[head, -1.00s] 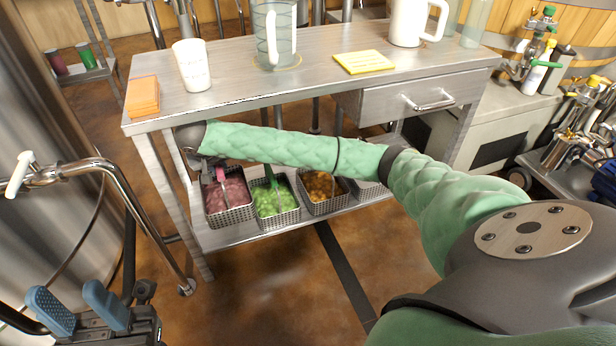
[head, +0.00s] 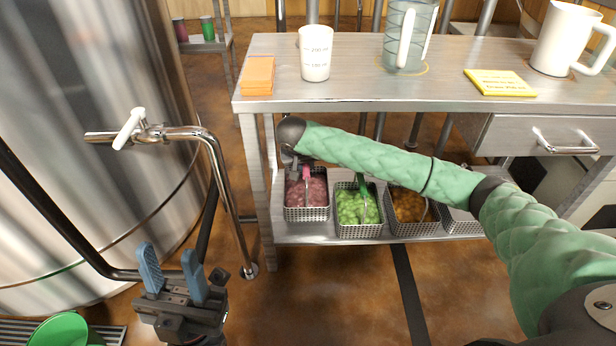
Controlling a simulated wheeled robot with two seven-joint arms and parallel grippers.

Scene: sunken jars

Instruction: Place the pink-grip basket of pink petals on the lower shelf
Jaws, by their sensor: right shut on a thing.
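The metal basket of pink petals (head: 306,213) is at the left end of the lower shelf (head: 290,232) of the steel table. It looks level and appears to rest on the shelf, though I cannot see its underside. Its pink grip (head: 307,175) stands above the petals. My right gripper (head: 300,172) is shut on this grip; the wrist and green-sleeved arm partly hide the jaws. My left gripper (head: 170,257), with blue fingers, is open and empty at the lower left, well away from the table.
A green-petal basket (head: 358,229) with a green grip stands close right of the pink one, then an orange-filled basket (head: 414,229) and another basket. On the tabletop are an orange block (head: 257,76), a white cup (head: 316,55) and a yellow pad (head: 500,83). A bent pipe (head: 222,185) rises at left.

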